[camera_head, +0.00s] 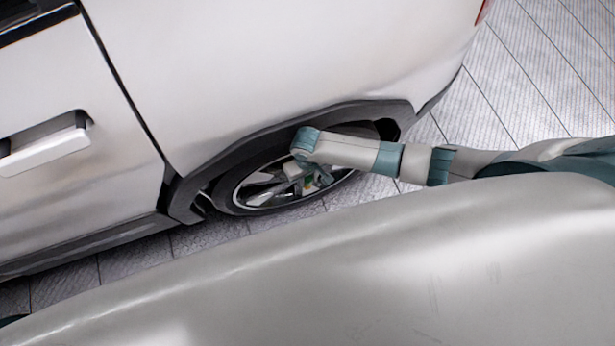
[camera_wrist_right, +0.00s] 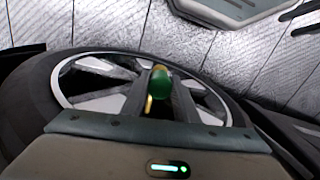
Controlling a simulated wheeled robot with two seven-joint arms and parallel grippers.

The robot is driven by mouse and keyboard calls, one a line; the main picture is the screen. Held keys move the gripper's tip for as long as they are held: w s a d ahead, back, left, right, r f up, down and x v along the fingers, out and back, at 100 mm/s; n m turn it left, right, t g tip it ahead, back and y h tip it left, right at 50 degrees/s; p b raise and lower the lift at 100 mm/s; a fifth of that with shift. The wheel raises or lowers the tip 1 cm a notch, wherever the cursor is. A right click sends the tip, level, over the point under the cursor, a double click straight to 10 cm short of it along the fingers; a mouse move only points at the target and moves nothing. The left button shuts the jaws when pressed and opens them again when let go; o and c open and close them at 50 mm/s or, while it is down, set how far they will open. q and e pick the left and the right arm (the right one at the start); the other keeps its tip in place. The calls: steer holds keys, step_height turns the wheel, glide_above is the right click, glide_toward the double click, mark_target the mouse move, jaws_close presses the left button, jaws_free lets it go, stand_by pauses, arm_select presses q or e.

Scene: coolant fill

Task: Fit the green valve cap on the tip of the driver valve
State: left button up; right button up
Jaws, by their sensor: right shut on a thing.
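The green valve cap (camera_wrist_right: 159,83) shows in the middle of the right wrist view, in front of the wheel. It also shows as a small green spot in the head view (camera_head: 308,183). My right gripper (camera_head: 308,182) is at the wheel face and is shut on the cap. A thin yellow-gold piece (camera_wrist_right: 149,104) shows just below the cap; I cannot tell whether it is the valve stem or part of the gripper. The valve tip is not clearly seen, so I cannot tell whether the cap touches it. My left gripper is not in view.
The white car's wheel (camera_head: 243,190) has silver spokes and a dark tyre, under a dark wheel arch (camera_head: 240,141). The car body (camera_head: 250,60) overhangs it closely. The light plank floor (camera_head: 540,80) is clear behind the car.

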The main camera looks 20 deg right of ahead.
stand_by(0.3)
steer(key=shift+f+b, duration=0.5)
steer(key=shift+f, duration=0.6)
stand_by(0.4)
steer(key=o, duration=1)
steer(key=shift+c, duration=0.2)
steer(key=shift+r, duration=0.15)
step_height(320, 180, up, 17)
stand_by(0.4)
